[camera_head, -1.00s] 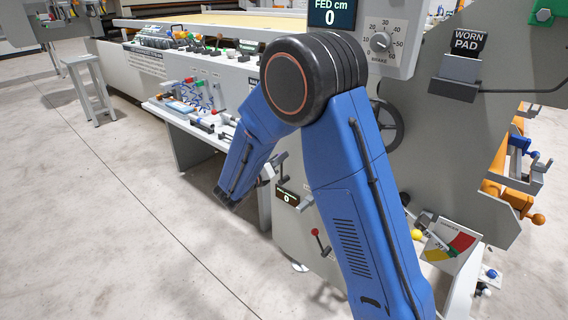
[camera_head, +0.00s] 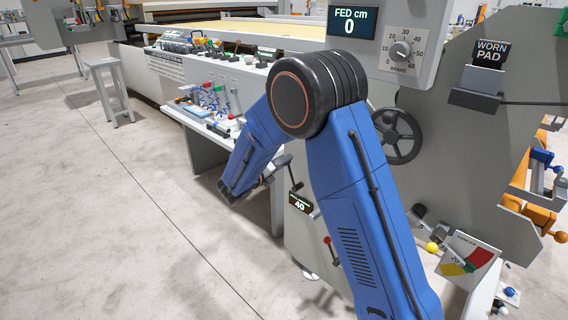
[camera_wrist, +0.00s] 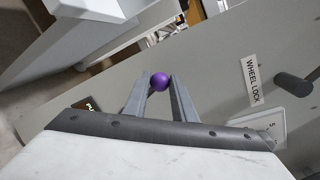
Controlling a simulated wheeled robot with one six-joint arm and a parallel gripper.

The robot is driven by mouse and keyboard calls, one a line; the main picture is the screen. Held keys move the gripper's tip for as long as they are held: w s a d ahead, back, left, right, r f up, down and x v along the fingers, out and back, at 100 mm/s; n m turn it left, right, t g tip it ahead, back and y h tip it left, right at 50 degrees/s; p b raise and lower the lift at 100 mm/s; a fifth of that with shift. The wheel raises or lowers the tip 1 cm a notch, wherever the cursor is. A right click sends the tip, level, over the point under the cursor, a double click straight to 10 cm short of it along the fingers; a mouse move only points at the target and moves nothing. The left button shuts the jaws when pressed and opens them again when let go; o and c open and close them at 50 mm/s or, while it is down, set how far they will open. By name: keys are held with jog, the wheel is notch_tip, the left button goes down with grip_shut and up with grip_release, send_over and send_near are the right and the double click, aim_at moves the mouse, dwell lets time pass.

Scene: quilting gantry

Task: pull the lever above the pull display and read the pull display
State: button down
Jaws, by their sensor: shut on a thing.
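My gripper (camera_wrist: 160,84) is shut on a purple ball knob (camera_wrist: 159,79), which sits between the two fingertips in the wrist view. The knob's stem is hidden there. In the head view my gripper (camera_head: 275,173) is at the machine's side panel, just above and left of a small dark display (camera_head: 300,203). That display reads 40, in white digits; its small caption is too small to read. The knob cannot be made out in the head view.
A red-knobbed lever (camera_head: 328,241) stands below the display. A handwheel (camera_head: 397,136) is to the right, and a FED cm display (camera_head: 351,21) above reads 0. A WHEEL LOCK label (camera_wrist: 251,80) is right of my gripper. Open floor (camera_head: 130,220) lies to the left.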

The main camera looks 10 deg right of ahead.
jog(key=c, duration=1.5)
grip_release()
jog(key=shift+o, duration=0.2)
jog(key=shift+a, duration=0.1)
jog(key=v, duration=1.7)
jog(key=shift+s, duration=0.2)
jog(key=shift+r, duration=0.1)
